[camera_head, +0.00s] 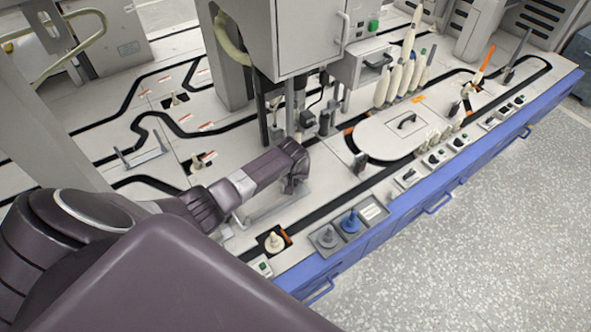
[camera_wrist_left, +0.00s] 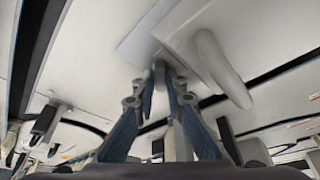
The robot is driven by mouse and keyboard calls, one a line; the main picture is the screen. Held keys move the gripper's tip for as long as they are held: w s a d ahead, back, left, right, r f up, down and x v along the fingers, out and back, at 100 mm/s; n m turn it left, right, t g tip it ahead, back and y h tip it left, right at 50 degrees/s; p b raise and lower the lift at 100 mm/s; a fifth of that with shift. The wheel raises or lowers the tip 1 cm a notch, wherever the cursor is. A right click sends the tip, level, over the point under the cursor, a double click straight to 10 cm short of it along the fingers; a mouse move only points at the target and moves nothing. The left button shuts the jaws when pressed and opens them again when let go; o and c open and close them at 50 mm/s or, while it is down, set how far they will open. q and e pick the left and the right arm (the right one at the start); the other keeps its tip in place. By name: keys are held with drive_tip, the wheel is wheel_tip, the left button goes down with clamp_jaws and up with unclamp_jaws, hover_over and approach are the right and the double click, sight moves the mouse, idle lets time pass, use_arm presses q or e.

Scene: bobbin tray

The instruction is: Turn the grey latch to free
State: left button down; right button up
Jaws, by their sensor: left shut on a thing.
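My left gripper (camera_head: 292,184) reaches down to the white worktop just in front of the grey cabinet column. It also shows in the left wrist view (camera_wrist_left: 160,85), where its two blue-grey fingers close on a small grey piece, which looks like the grey latch (camera_wrist_left: 159,72). The piece is mostly hidden between the fingertips, so I cannot tell which way it is turned. In the head view the gripper and wrist hide it. A pale rounded bar (camera_wrist_left: 218,68) stands close to the right of the fingers in the wrist view. My right gripper is not in view.
A white oval lid with a black handle (camera_head: 385,140) lies right of the gripper. Small trays with a grey and a blue bobbin (camera_head: 350,223) sit at the front edge. A grey cabinet (camera_head: 300,40) rises close behind. The blue front edge (camera_head: 440,180) borders open floor.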

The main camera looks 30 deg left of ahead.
use_arm(q)
drive_tip(key=shift+w+d+r+n+y+p, duration=0.1)
drive_tip(key=shift+d+n+y+p, duration=0.15)
drive_tip(key=shift+n+p, duration=0.55)
drive_tip(key=shift+n+g, duration=0.3)
drive_tip(key=shift+n, duration=0.4)
drive_tip(key=shift+w+f+n+g+y+b, duration=0.15)
drive_tip(key=shift+n+g+y+b, duration=0.35)
drive_tip(key=shift+n, duration=0.7)
drive_tip(key=shift+n+g+y+b, duration=0.3)
drive_tip(key=shift+n+b, duration=0.3)
drive_tip(key=shift+n, duration=0.6)
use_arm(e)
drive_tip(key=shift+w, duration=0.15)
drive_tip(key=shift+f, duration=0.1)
use_arm(q)
drive_tip(key=shift+n, duration=0.3)
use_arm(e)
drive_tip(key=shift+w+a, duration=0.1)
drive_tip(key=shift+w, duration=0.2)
use_arm(q)
drive_tip(key=c, duration=2)
unclamp_jaws()
